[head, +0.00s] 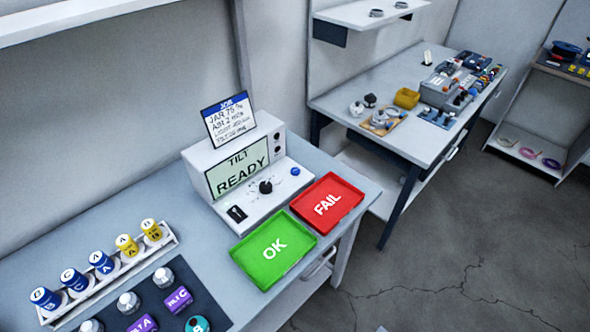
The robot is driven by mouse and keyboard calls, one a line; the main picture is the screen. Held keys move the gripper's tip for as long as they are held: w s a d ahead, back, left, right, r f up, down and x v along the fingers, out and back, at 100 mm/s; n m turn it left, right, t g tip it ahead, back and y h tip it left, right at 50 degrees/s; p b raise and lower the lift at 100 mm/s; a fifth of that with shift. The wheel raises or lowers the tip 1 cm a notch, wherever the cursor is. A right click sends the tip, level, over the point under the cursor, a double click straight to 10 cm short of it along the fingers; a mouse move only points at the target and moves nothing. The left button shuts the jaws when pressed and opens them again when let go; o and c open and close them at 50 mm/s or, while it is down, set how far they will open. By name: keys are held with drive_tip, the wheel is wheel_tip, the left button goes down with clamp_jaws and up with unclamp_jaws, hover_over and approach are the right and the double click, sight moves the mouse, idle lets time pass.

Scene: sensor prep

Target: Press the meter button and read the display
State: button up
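The white meter (236,176) stands on the near bench against the wall. Its display (237,167) reads "TILT READY" in dark letters on a pale green screen. On its sloped front are a black knob (266,187), a blue button (295,171) at the right and a black part with a small light mark (236,213) at the left. A job card (228,117) with a blue header stands on top; its first lines seem to read "JAR 75" and "ADD 2", the rest is too small. My gripper is not in view.
A green OK tray (249,264) and a red FAIL tray (346,191) lie empty before the meter. A white rack (171,240) of capped jars and a dark mat (207,296) with jars are at the left. A second bench (375,87) stands behind, with open floor at right.

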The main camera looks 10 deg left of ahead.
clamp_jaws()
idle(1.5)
